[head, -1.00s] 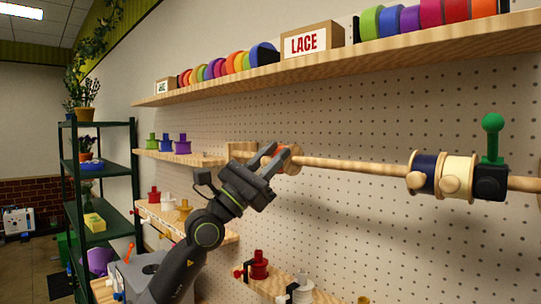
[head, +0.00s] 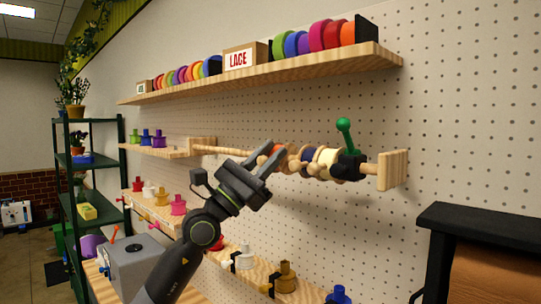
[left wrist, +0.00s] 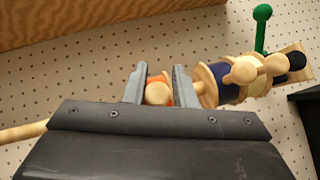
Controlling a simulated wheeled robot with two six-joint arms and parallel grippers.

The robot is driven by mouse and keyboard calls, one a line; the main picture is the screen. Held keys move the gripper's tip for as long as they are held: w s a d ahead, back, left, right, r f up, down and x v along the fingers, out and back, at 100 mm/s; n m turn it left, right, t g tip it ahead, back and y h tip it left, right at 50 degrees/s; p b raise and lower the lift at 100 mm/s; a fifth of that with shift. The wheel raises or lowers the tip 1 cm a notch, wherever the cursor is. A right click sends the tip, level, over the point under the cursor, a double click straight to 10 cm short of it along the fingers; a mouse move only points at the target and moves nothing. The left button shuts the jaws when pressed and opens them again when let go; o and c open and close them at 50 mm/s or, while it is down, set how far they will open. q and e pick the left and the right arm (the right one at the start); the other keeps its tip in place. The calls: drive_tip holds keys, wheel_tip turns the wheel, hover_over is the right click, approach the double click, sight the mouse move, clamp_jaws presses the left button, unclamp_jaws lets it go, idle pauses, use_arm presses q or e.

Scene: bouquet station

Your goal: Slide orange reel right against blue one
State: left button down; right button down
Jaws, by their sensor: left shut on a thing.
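The orange reel (left wrist: 158,92) sits on the wooden rod (head: 222,150) between the fingers of my left gripper (left wrist: 158,86), which is shut on it. In the head view my left gripper (head: 272,156) hides most of this reel. The blue reel (head: 308,156) is on the same rod just to the right, and shows in the left wrist view (left wrist: 222,76) past the right finger. That finger and wooden parts lie between the two reels; I cannot tell whether the reels touch. My right gripper is not in view.
A cream reel (head: 327,158) and a black clamp (head: 349,167) with a green handle (head: 345,132) are right of the blue reel. A wooden bracket (head: 392,170) ends the rod. A shelf (head: 300,73) of colourful rolls runs above; spools stand below.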

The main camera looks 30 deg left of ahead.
use_arm(q)
drive_tip(key=shift+a, duration=0.1)
drive_tip(key=c, duration=1.4)
unclamp_jaws()
drive_tip(key=shift+o, duration=0.6)
drive_tip(key=shift+f, duration=0.1)
drive_tip(key=b+v, duration=1)
drive_tip(key=v, duration=0.7)
drive_tip(key=shift+a+b, duration=0.15)
drive_tip(key=shift+b, duration=0.15)
